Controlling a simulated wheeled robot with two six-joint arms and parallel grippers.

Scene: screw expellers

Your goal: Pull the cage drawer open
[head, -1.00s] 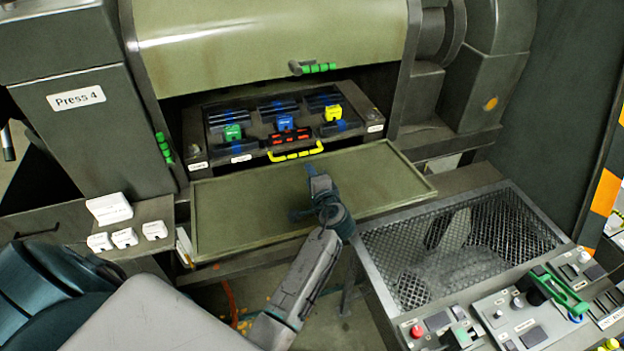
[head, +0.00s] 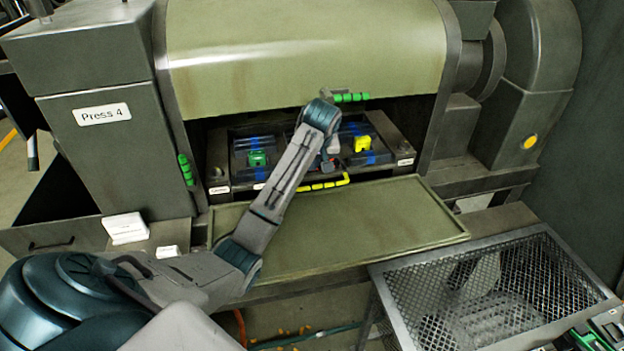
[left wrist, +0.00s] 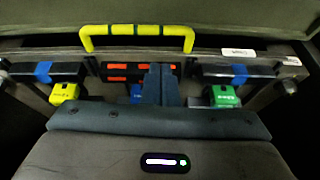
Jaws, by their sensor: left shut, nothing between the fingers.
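The cage drawer (head: 219,186) is a dark frame in the opening below the press hood, with a yellow handle (head: 323,184) along its front. In the left wrist view the yellow handle (left wrist: 135,31) spans the top of the picture. My left gripper (head: 328,165) reaches down over the drawer, behind the handle. In the left wrist view its shut, empty fingers (left wrist: 160,84) lie in front of a black-and-red block (left wrist: 121,72). They appear apart from the handle. My forearm hides the drawer's middle.
A green padlock-like block (head: 257,158) and a yellow one (head: 362,143) sit in the drawer. A flat olive tray (head: 400,215) extends in front. The hood (head: 300,50) with a green grip (head: 350,97) is close above my wrist. A mesh-topped bin (head: 510,275) stands at right.

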